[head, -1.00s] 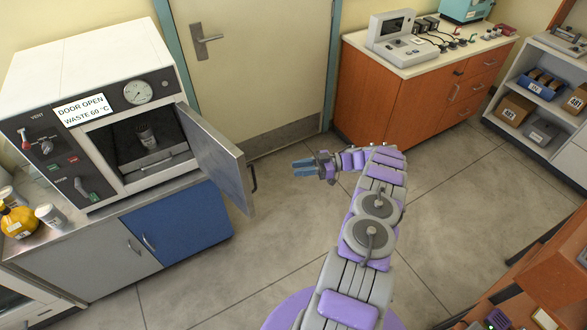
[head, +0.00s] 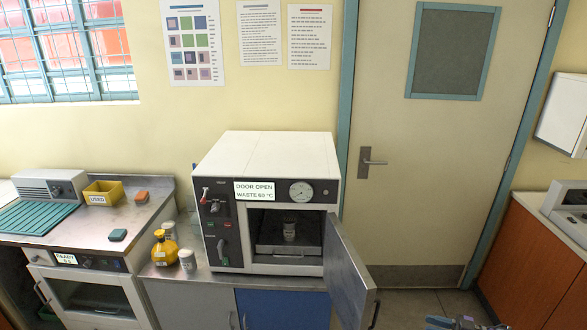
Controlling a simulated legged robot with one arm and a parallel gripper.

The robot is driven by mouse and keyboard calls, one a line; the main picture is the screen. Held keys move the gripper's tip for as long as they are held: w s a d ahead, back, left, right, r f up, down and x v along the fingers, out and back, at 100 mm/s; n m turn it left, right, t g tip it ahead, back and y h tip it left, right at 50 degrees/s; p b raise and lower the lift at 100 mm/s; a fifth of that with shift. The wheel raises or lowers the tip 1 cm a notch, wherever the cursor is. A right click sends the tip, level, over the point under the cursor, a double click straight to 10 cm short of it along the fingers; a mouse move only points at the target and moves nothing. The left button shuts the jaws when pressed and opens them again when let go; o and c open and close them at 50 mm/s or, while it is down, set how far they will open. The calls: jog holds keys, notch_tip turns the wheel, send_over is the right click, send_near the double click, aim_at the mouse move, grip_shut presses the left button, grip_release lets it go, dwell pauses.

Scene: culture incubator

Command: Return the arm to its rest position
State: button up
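My gripper (head: 440,322) shows only in part at the bottom edge of the head view, right of the open incubator door. A blue finger and some grey-purple parts of it are visible. The rest of my gripper and nearly all of my arm are cut off below the frame. How far the fingers are apart cannot be seen, and nothing held shows. The gripper stands apart from the door, in front of the floor.
The white incubator (head: 268,150) stands on a bench with its door (head: 348,272) swung open and a small jar (head: 289,229) inside. A yellow bottle (head: 165,248) and jars stand left of it. A room door (head: 430,150) and wooden cabinet (head: 527,262) are at right.

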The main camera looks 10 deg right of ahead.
jog(key=w+d+r+m+t+h, duration=0.3)
jog(key=w+r+t+h, duration=0.4)
jog(key=w+r, duration=1.25)
jog(key=w+a+r+m+g+h, duration=0.1)
jog(key=w+a+r+m+h, duration=0.15)
jog(key=r+h, duration=0.35)
jog(key=w+a+r+m+h, duration=0.1)
jog(key=w+r+m+h, duration=0.2)
jog(key=r+h, duration=0.35)
jog(key=s+a+f+m+g+y, duration=0.1)
jog(key=s+a+g, duration=0.4)
jog(key=s+a, duration=0.7)
jog(key=s+a+f+m+g+y, duration=0.1)
jog(key=s+a+g, duration=0.5)
jog(key=s, duration=1.9)
jog(key=s+a+f+m+g+y, duration=0.1)
jog(key=s+a+f+g, duration=0.4)
jog(key=s+a, duration=1.3)
jog(key=shift+s+a+g+y, duration=0.25)
jog(key=shift+s+g+y, duration=0.25)
jog(key=shift+g+y, duration=0.2)
jog(key=shift+w, duration=0.15)
